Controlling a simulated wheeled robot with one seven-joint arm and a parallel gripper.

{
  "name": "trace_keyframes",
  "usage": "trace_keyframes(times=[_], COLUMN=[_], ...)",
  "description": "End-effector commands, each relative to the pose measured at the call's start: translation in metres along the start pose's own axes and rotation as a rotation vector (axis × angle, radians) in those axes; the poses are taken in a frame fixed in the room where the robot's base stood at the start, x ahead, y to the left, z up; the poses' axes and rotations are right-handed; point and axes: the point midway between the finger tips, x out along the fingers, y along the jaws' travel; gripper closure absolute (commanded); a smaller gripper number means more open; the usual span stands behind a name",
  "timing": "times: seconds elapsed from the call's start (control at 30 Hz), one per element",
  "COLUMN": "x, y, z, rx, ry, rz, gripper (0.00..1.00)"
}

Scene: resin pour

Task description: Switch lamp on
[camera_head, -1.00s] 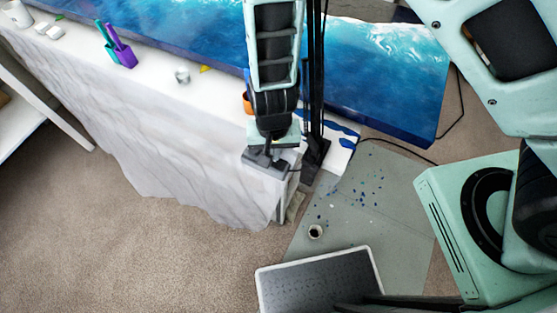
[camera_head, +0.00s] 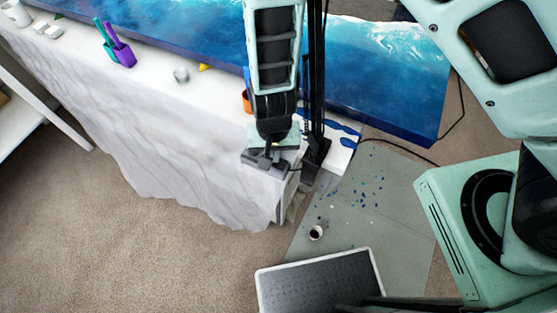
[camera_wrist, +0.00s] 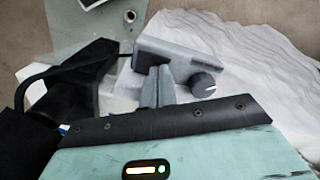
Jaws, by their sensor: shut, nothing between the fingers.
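The lamp's black pole (camera_head: 316,75) rises from a dark base at the corner of the white-covered table. In the wrist view, a black base (camera_wrist: 88,85) with a cable stands left of a grey control box (camera_wrist: 178,60). The box carries a round dark knob (camera_wrist: 203,84) with a white mark. My gripper (camera_wrist: 158,80) is shut and empty, with its fingertips close against the box, left of the knob. I cannot tell if they touch it. In the head view my gripper (camera_head: 269,155) is above the table's corner, left of the pole. The lamp's head is not in view.
A purple holder (camera_head: 125,56), a small cup (camera_head: 181,75) and an orange cup (camera_head: 247,102) stand on the white cloth (camera_head: 190,140). A speckled grey mat (camera_head: 400,210) lies on the floor at right.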

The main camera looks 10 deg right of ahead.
Motion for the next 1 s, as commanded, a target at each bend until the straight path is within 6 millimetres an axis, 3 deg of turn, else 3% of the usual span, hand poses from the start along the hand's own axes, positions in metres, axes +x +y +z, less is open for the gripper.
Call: trace_keyframes(times=[0.37,1.0], x=[-0.002,-0.051], y=[0.0,0.0], z=[0.0,0.0], rx=[0.0,0.0], ry=[0.0,0.0], rz=[0.0,0.0], gripper=[1.0,1.0])
